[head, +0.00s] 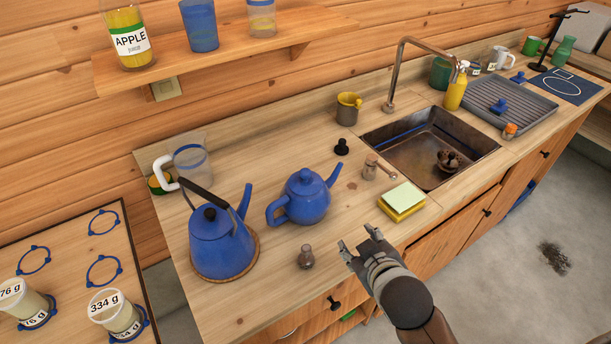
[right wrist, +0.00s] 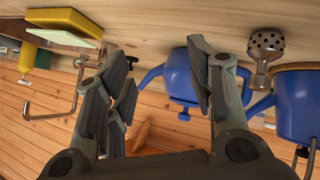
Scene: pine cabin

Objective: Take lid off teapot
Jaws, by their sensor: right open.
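The blue teapot (head: 305,205) stands upright on the wooden counter, its spout to the right and handle to the left. Its blue lid (head: 305,179) with a round knob is seated on top. My right gripper (head: 358,245) is open and empty, in front and to the right of the teapot, apart from it. In the right wrist view, which looks upside down, the teapot (right wrist: 172,85) shows between and behind the open fingers (right wrist: 158,58), partly hidden by one finger; the lid knob (right wrist: 184,116) points down there. My left gripper is not in view.
A blue kettle (head: 222,248) stands left of the teapot, and a small shaker (head: 306,258) stands in front. A yellow-green sponge (head: 402,201), a small wooden-looking item (head: 370,168) and a black stopper (head: 341,146) lie to the right, near the sink (head: 425,150). A shelf (head: 225,55) hangs above.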

